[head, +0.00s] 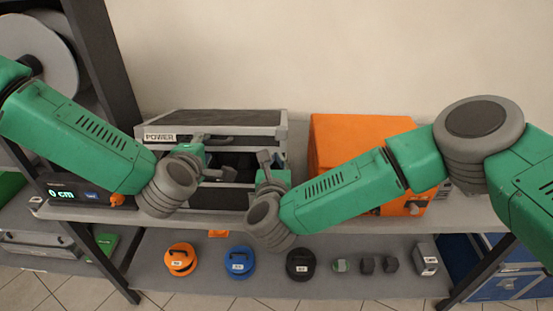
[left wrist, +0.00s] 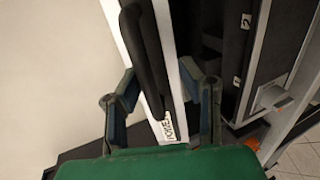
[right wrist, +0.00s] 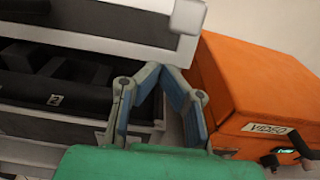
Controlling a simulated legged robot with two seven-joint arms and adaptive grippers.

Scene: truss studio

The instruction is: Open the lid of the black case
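The black case (head: 240,119) with silver edges and a POWER label stands on the shelf. Its lid is tilted up at the front, with a dark gap beneath. A black handle (left wrist: 143,55) is on the lid's front. My left gripper (head: 222,157) is open at that front. In the left wrist view, its fingers (left wrist: 160,78) are apart on either side of the lid's front band; contact is unclear. My right gripper (head: 268,158) is before the case's right front. In the right wrist view, its fingertips (right wrist: 162,69) are together with nothing visible between them, below the lid's corner.
An orange case (right wrist: 245,85) labelled VIDEO stands right of the black case. A display box (head: 75,192) reading 0 cm sits at the left. The lower shelf (head: 330,285) holds orange, blue and black discs and several small weights. The wall behind is bare.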

